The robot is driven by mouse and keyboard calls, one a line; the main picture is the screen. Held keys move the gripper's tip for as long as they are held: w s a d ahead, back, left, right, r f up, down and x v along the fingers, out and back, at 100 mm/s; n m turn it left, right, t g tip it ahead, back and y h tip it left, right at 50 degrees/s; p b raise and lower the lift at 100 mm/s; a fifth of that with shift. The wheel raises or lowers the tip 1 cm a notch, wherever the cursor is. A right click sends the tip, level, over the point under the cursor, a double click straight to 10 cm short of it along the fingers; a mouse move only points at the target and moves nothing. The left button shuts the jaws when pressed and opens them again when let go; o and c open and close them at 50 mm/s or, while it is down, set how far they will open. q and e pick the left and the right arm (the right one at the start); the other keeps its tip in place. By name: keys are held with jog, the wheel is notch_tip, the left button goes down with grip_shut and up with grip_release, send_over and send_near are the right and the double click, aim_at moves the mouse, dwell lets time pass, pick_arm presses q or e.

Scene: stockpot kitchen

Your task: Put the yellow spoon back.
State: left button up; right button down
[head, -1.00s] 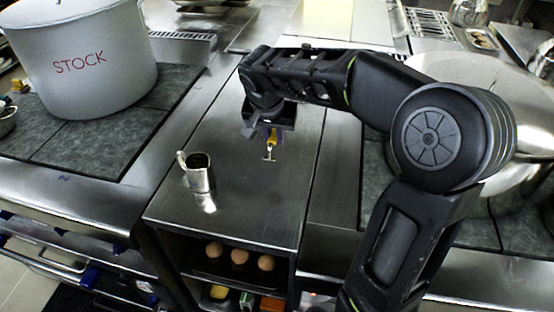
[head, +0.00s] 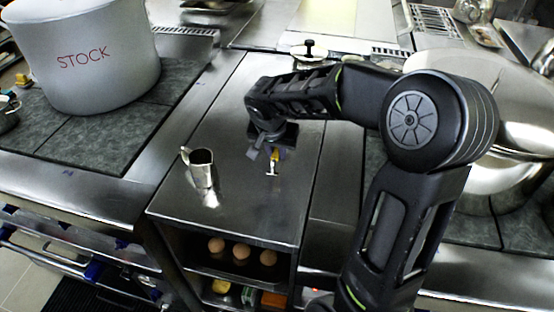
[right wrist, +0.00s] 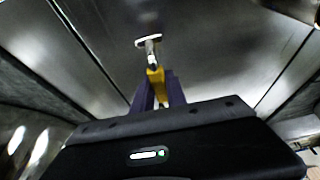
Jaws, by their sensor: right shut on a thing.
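The yellow spoon (right wrist: 155,75) is in my right gripper (right wrist: 158,92), its yellow handle between the two fingers in the right wrist view. Its bare metal end sticks out past the fingertips. In the head view the right gripper (head: 273,152) hangs over the steel counter, and the spoon's metal end (head: 271,172) shows just below it. Whether that end touches the counter I cannot tell. A shiny metal cup (head: 201,168) with a handle stands upright to the left of the gripper, apart from it. My left gripper is not in view.
A large pot marked STOCK (head: 85,55) stands on the left hob. A big shiny pan (head: 500,130) stands at the right, behind my arm. A lid with a black knob (head: 309,48) lies behind the arm. Eggs (head: 241,251) sit on a shelf below the counter.

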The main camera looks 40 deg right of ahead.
aim_at(277, 170)
jog(key=shift+f, duration=1.65)
jog(key=shift+f, duration=0.1)
jog(key=shift+f, duration=0.1)
jog(key=c, duration=1.3)
grip_release()
jog(key=shift+c, duration=0.2)
jog(key=shift+r, duration=0.35)
jog(key=v, duration=1.1)
jog(key=shift+s+a+r, duration=0.15)
jog(key=shift+s+r, duration=0.05)
jog(key=shift+r, duration=0.1)
